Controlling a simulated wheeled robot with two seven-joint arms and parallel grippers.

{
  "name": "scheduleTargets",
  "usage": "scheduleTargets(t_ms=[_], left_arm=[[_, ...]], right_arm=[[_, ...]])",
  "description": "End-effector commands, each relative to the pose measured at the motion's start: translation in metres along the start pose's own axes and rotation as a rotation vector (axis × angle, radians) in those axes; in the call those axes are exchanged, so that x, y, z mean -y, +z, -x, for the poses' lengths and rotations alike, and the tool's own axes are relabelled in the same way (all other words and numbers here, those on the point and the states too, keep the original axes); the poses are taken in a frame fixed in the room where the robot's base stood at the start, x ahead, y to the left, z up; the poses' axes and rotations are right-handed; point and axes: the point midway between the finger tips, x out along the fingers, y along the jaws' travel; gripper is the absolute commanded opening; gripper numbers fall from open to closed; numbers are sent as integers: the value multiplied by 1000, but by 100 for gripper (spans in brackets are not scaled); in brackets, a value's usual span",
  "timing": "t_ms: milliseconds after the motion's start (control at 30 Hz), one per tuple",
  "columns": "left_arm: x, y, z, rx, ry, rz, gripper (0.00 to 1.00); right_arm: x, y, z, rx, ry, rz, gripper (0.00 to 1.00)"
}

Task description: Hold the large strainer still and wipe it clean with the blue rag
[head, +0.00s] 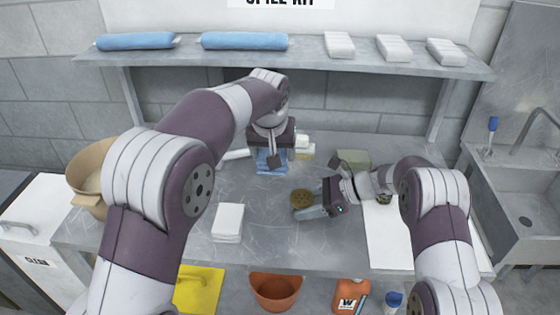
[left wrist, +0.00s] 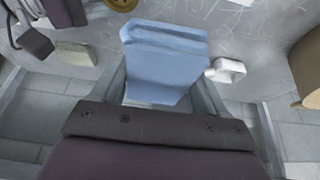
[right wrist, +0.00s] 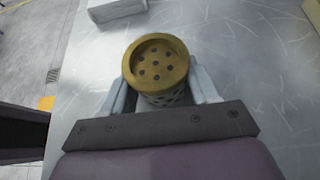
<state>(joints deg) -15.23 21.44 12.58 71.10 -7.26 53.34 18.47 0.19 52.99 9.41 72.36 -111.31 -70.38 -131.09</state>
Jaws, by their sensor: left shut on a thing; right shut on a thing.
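The large strainer (head: 301,198), a brass-coloured round cap with holes over a perforated body, is between the fingers of my right gripper (head: 318,204) low over the middle of the bench. In the right wrist view the strainer (right wrist: 157,66) sits upright with both fingers against its sides. My left gripper (head: 271,150) is shut on the folded blue rag (head: 270,161) near the back of the bench. In the left wrist view the rag (left wrist: 165,60) hangs between the fingers. The rag and the strainer are apart.
A white stack of cloths (head: 228,222) lies at the front left of the bench. A green-grey block (head: 353,158) and small white items (head: 303,142) lie at the back. A white mat (head: 392,240) is at right. The shelf (head: 300,52) holds blue rolls above. A cardboard drum (head: 88,178) stands left.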

Motion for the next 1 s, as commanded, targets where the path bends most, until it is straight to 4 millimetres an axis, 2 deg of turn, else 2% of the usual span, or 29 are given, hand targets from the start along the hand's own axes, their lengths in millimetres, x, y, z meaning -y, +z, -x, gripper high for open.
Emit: scheduleTargets(t_ms=[467, 700, 1000], left_arm=[[-1, 0, 0, 0, 0, -1, 50], [-44, 26, -28, 0, 0, -4, 50], [-49, 42, -61, 0, -1, 0, 50]], right_arm=[[0, 0, 0, 0, 1, -1, 42], [0, 0, 0, 0, 1, -1, 42], [0, 0, 0, 0, 0, -1, 42]])
